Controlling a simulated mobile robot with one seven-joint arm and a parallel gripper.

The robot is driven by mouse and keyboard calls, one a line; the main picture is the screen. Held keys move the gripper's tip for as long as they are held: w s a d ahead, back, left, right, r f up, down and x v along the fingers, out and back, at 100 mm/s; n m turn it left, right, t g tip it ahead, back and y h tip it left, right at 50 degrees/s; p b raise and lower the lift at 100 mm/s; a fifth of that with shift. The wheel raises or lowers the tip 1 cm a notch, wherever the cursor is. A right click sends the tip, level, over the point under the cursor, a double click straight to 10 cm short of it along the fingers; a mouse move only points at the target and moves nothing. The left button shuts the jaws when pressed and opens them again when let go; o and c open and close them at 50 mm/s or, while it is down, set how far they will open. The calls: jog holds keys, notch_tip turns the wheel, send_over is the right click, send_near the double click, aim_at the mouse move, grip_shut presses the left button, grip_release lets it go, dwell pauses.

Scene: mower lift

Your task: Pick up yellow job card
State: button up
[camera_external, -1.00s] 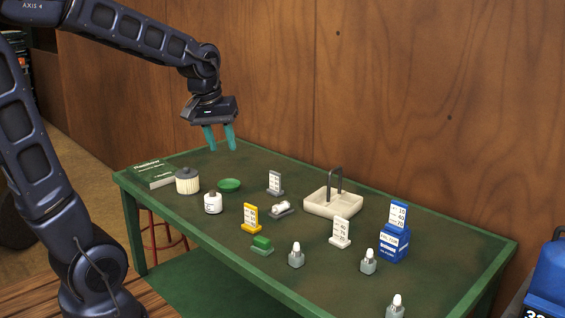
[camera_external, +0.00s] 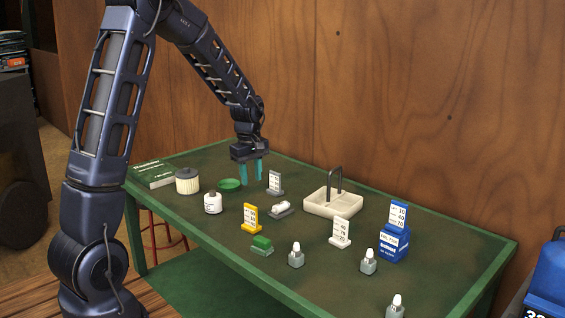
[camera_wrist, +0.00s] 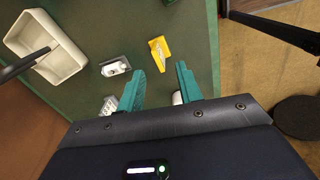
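The yellow job card (camera_external: 250,218) stands upright in its yellow stand near the middle of the green table, with printed white on its face. In the wrist view the yellow job card (camera_wrist: 160,53) is seen from above, beyond the fingertips. My gripper (camera_external: 251,172) hangs above the far left part of the table, behind and above the card and apart from it. Its two teal fingers (camera_wrist: 159,82) are spread with nothing between them.
A grey card (camera_external: 275,183) and a grey holder with a white cylinder (camera_external: 281,208) stand close behind the yellow card. A white card (camera_external: 341,232), a cream tray with a dark handle (camera_external: 322,207) and a blue container (camera_external: 394,244) are to the right.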

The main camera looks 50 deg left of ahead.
jog(key=n, duration=0.2)
send_over(251, 207)
jog(key=shift+g, duration=0.3)
notch_tip(251, 207, down, 6)
jog(key=shift+w+a, duration=0.1)
notch_tip(251, 207, down, 5)
jog(key=shift+f, duration=0.15)
jog(key=shift+a+f, duration=0.2)
jog(key=shift+f, duration=2.45)
jog(key=shift+c, duration=0.3)
grip_shut()
